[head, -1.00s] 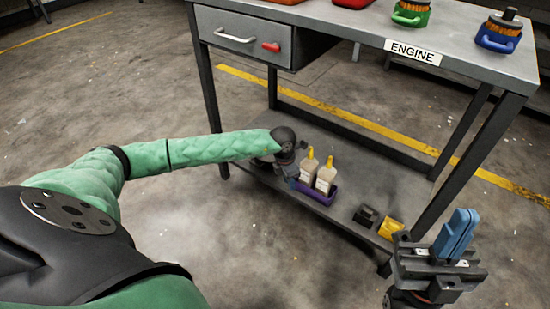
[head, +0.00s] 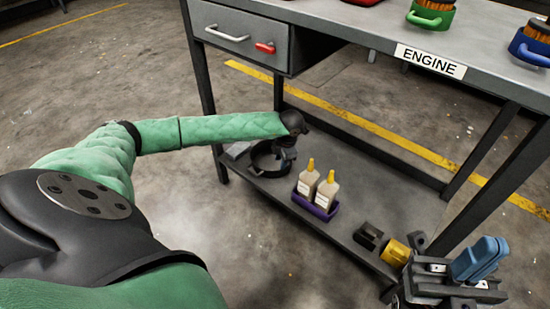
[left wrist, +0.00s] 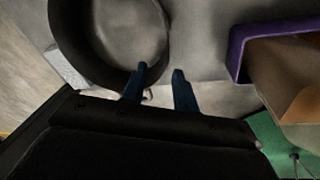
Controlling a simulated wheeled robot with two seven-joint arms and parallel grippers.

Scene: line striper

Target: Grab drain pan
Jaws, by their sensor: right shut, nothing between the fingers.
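The drain pan, a dark round pan (head: 257,161), sits on the table's lower shelf near the left legs. My left gripper (head: 285,163) is beside its right side, partly hiding it. In the left wrist view the pan's dark wall (left wrist: 68,48) curves around a grey inside at the top left. The two blue fingers of my left gripper (left wrist: 160,80) are apart with nothing held between them. The left finger overlaps the pan's near rim in the picture; I cannot tell if it touches. My right gripper (head: 480,258) is shut and empty at the lower right.
A purple tray (head: 315,207) with two yellow-capped bottles (head: 318,187) stands right of the pan; its corner shows in the left wrist view (left wrist: 238,52). A black block (head: 368,236) and a yellow item (head: 395,252) lie further right. The tabletop (head: 375,30) overhangs the shelf.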

